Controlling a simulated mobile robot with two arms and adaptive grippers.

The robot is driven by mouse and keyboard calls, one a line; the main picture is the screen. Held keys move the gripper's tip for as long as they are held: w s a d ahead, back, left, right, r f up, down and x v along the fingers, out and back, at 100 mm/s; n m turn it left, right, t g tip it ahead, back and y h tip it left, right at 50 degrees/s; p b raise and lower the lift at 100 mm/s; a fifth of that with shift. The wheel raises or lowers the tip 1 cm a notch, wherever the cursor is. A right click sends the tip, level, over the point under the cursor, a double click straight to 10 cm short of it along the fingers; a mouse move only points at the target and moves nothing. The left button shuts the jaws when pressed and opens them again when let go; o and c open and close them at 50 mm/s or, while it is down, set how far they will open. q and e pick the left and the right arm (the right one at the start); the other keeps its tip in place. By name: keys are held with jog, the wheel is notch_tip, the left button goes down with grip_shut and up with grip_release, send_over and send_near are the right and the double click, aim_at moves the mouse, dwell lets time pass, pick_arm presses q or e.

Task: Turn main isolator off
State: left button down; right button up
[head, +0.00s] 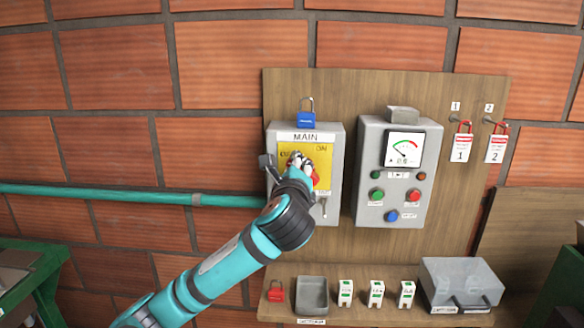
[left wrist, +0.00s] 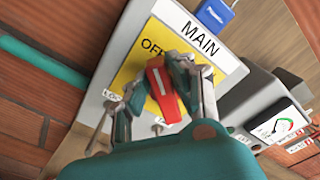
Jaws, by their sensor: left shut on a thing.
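The main isolator is a grey box (head: 334,165) marked MAIN with a yellow plate (head: 288,150) on the wooden board. ON shows at the plate's upper right, and OFF is at its left in the left wrist view. Its red handle (left wrist: 162,92) has a white stripe and stands tilted just right of the OFF lettering in that view. My left gripper (head: 303,164) is shut on the red handle and hides most of it in the head view. The handle's exact position against the marks is hard to tell. My right gripper is not in view.
A blue padlock (head: 307,120) sits atop the box. A control panel (head: 392,172) with a gauge and buttons is to the right, then two red-and-white tags (head: 461,148) on hooks. A shelf below holds a red padlock (head: 276,291), a grey tray (head: 312,296) and a grey case (head: 460,283).

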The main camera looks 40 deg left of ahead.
pick_arm(q)
jog(key=n, duration=0.2)
jog(key=n+b, duration=0.1)
jog(key=n, duration=0.2)
jog(key=f+n, duration=0.1)
jog(key=n, duration=0.1)
jog(key=shift+s+a+f, duration=0.1)
jog(key=shift+s+a, duration=0.1)
jog(key=shift+a, duration=0.1)
jog(key=shift+n, duration=0.4)
jog(key=c, duration=1.4)
grip_release()
jog(key=shift+o, duration=1.2)
jog(key=shift+w+f, duration=0.1)
jog(key=shift+f, duration=0.05)
